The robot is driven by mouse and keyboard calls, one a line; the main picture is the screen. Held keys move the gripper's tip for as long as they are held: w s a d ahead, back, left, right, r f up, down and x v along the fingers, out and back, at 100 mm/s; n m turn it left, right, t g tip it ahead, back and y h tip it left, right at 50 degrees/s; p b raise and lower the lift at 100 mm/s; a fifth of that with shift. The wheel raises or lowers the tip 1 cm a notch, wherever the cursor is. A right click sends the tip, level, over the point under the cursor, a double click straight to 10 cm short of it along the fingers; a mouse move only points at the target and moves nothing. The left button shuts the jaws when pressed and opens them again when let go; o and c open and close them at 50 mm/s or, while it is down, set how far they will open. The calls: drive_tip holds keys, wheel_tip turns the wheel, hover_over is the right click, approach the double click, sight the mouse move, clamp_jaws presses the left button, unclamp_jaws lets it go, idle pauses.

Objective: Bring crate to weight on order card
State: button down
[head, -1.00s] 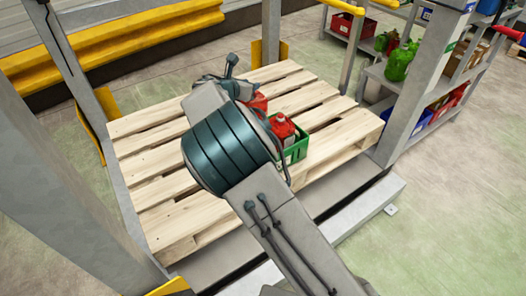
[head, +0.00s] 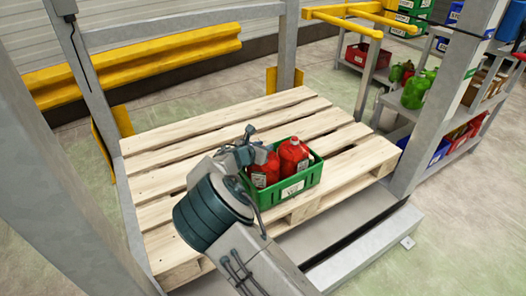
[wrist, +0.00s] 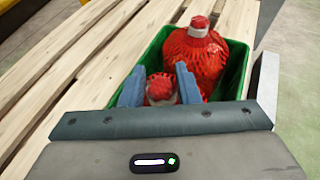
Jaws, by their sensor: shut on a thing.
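The green crate (head: 308,180) sits on the wooden pallet near its front edge, with a white label (head: 292,188) on its front; the label's print is too small to read. It holds two red net-covered containers: one at the right (head: 294,157) and one at the left (head: 264,174). In the wrist view the crate (wrist: 238,68) surrounds the larger container (wrist: 195,55) and the nearer one (wrist: 160,87). My gripper (wrist: 159,86) is shut on the nearer container, a blue finger on each side of its top. The container is low inside the crate. No order card is recognisable.
The wooden pallet (head: 165,180) lies between grey posts, its left and back slats bare. A yellow guard rail (head: 130,68) runs behind. Shelves (head: 445,150) at the right hold green bottles (head: 418,90) and coloured bins. A grey step (head: 375,240) borders the pallet's front right.

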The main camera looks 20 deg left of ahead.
drive_tip(key=shift+f, duration=0.4)
drive_tip(key=shift+f, duration=0.2)
drive_tip(key=c, duration=1.1)
unclamp_jaws()
drive_tip(key=shift+r, duration=0.1)
